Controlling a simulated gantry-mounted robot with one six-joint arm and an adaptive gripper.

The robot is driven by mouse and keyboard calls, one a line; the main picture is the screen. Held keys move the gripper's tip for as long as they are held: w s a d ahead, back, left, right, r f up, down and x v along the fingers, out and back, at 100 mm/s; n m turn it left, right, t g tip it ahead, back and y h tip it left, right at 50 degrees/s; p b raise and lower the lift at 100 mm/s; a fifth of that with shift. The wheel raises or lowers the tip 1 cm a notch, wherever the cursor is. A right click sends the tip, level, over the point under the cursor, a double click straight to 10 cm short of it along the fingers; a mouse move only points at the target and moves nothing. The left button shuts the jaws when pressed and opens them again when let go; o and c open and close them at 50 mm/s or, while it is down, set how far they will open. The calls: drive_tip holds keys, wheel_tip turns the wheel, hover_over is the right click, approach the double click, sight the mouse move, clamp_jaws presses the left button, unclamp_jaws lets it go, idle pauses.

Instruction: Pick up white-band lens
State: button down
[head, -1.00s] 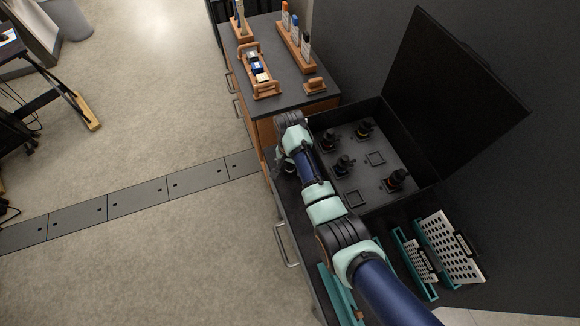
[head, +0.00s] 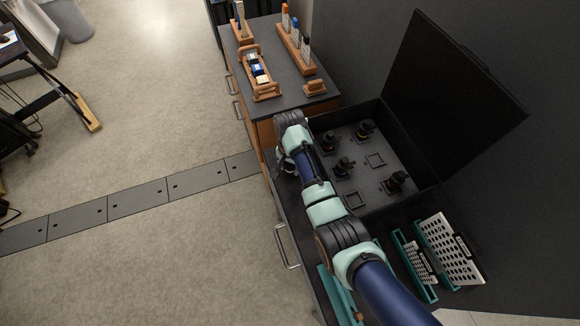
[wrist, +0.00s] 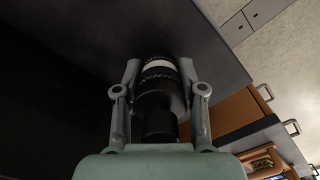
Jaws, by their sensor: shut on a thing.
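My gripper (wrist: 160,92) is shut on the white-band lens (wrist: 158,98), a black barrel with a white ring around it near its far end. The two fingers press on the lens from left and right in the wrist view.
The open black case (head: 408,208) holds several dark lenses, including one with a red mark (head: 396,182), and empty square seats (head: 375,160). Its lid (head: 455,95) stands up at the right. Wooden racks (head: 297,42) stand on the counter behind. Teal-framed racks (head: 414,265) lie in front.

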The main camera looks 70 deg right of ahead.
wheel_tip(320, 180, up, 19)
drive_tip(key=p, duration=0.8)
drive_tip(key=shift+p, duration=0.4)
